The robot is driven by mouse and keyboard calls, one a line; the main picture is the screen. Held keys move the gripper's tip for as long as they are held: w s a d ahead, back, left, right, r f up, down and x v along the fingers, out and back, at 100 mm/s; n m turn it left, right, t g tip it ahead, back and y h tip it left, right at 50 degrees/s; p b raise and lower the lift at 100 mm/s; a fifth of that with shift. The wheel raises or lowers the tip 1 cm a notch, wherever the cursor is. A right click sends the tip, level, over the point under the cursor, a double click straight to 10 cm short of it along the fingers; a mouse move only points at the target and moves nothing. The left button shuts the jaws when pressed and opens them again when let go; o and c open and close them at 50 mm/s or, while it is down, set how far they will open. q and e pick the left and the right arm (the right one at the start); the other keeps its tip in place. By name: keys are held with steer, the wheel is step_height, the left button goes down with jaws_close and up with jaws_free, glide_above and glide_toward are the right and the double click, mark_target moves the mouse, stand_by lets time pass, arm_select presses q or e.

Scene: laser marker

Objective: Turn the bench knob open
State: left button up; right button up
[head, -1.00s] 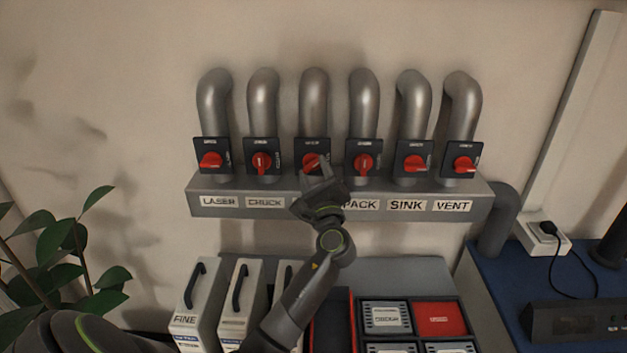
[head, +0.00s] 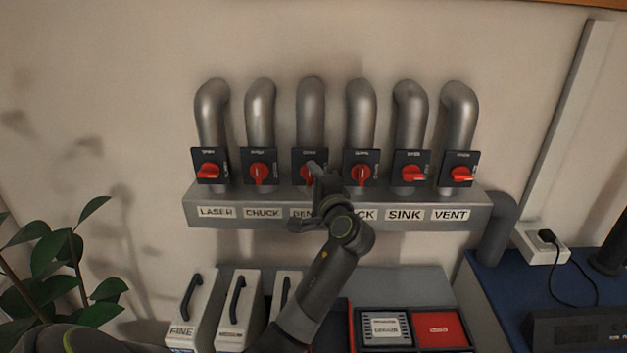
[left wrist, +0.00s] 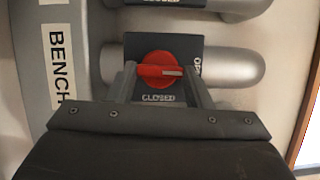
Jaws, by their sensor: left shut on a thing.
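The bench knob is a red rotary knob on a dark plate (head: 302,157), third from the left in the head view. It also shows in the left wrist view (left wrist: 148,72). Its white mark points right there, toward the partly visible OPEN lettering; CLOSED is printed below the knob. The BENCH label (left wrist: 59,55) lies left of it in that view. My left gripper (head: 315,172) is at the knob, with its fingers on either side, shut on it. It hides part of the knob in the head view. My right gripper is out of view.
Similar red knobs sit on both sides, including the chuck knob (head: 260,172) and pack knob (head: 361,174), with grey pipes above. The labelled grey ledge (head: 200,222) runs below.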

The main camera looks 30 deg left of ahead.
arm_select(q)
steer(key=shift+n, duration=0.4)
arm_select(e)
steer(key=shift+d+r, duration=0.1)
arm_select(q)
steer(key=o, duration=1)
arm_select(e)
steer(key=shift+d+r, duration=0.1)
